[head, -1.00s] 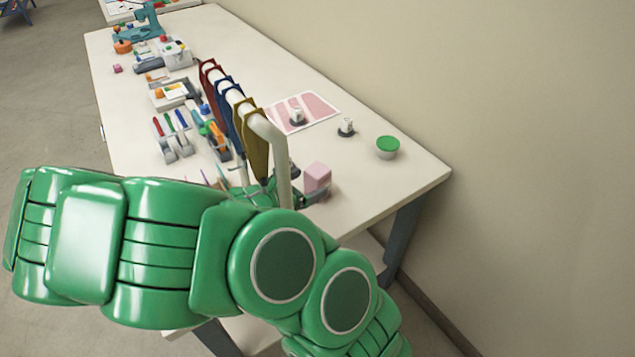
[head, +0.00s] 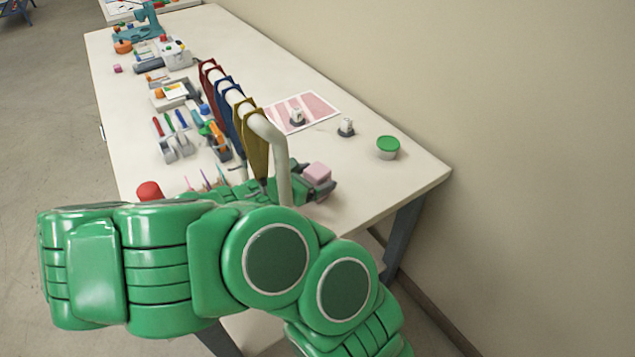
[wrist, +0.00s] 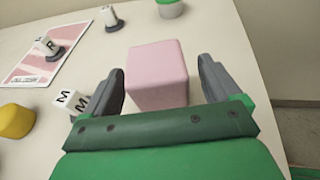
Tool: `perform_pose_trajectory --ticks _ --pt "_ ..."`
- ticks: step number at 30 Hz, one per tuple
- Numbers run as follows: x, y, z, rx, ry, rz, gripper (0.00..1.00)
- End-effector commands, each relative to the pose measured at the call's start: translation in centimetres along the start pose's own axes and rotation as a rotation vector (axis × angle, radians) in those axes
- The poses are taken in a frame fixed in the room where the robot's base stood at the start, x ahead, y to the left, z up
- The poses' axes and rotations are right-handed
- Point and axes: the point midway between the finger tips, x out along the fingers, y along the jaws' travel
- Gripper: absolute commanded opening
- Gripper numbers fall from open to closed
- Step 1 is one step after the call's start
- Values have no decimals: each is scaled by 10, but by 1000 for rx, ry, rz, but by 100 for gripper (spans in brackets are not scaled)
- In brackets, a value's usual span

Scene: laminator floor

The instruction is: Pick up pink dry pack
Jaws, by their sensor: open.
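The pink dry pack (wrist: 157,75) is a pink block standing on the white table. In the wrist view it sits between the two grey fingers of my gripper (wrist: 160,85), which are open with a gap on each side of it. In the head view the top of the pink dry pack (head: 317,172) shows just above my gripper (head: 318,188), whose fingers lie around its lower part. My green arm hides much of the near table there.
A white rack (head: 278,150) with hanging coloured pieces stands just left of my gripper. A green-lidded tub (head: 388,147), a pink-striped sheet (head: 305,110) and small white pieces on dark bases (head: 346,127) lie beyond. A red round thing (head: 149,191) is at the left edge.

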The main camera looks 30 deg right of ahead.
Motion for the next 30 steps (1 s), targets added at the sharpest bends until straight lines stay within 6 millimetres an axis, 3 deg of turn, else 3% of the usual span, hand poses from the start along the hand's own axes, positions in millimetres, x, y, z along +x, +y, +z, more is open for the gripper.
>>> perform_pose_trajectory --ticks 9,21,30 --pt "26 2 0 -2 0 -2 91" --pt "31 2 0 -2 1 0 91" --pt "31 2 0 -2 1 -1 46"
